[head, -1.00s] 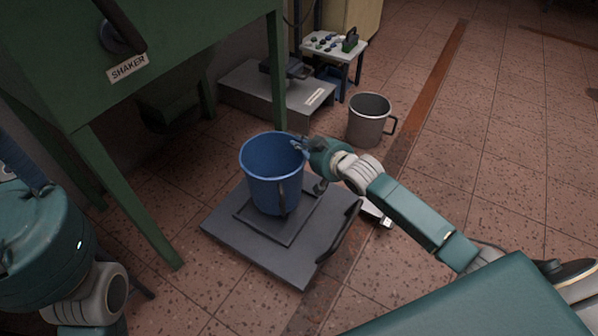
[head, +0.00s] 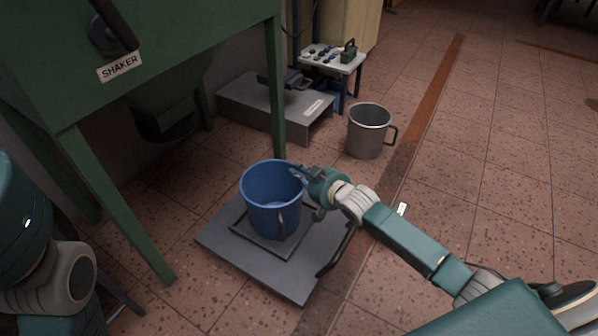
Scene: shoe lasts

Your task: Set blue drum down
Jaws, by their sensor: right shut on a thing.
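The blue drum (head: 272,205) is an open-topped, upright bucket shape with a dark handle on its front side. It is over the raised square plate of the dark grey platform (head: 230,245). Its base looks at or very close to the plate; I cannot tell whether it touches. My right gripper (head: 303,176) is shut on the drum's right rim, its arm coming in from the lower right. My left arm shows at the left edge, but its gripper is out of view.
The green shaker frame (head: 120,205) stands at left, one leg just behind the drum. A grey metal mug-shaped pail (head: 368,132) stands behind, right of the drum. A grey low box (head: 262,105) and a small table (head: 333,60) are further back.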

